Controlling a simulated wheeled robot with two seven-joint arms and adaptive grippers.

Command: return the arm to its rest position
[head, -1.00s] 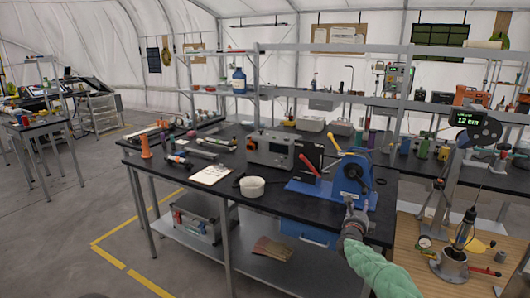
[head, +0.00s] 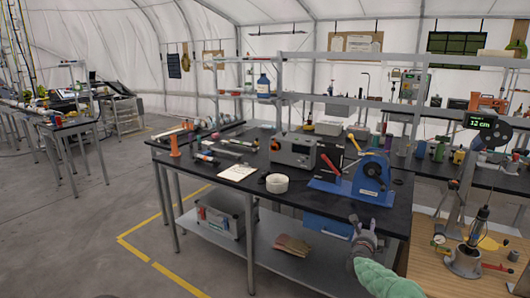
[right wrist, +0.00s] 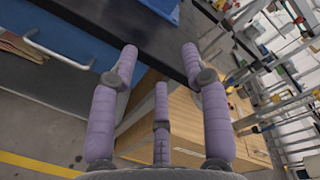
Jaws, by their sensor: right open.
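My right arm in its green sleeve comes in from the bottom right of the head view. Its gripper (head: 361,224) is in front of the black bench's (head: 222,190) front edge, below the blue press (head: 368,178). In the right wrist view the purple fingers of the right gripper (right wrist: 160,58) are spread wide with nothing between them. The bench edge (right wrist: 150,38) lies beyond the fingertips. My left gripper is not in view.
A white bowl (head: 277,183), a clipboard (head: 237,172) and a grey instrument (head: 292,150) sit on the bench. A wooden workbench (head: 425,268) with a display stand is to the right of my arm. Open floor (head: 95,235) lies to the left.

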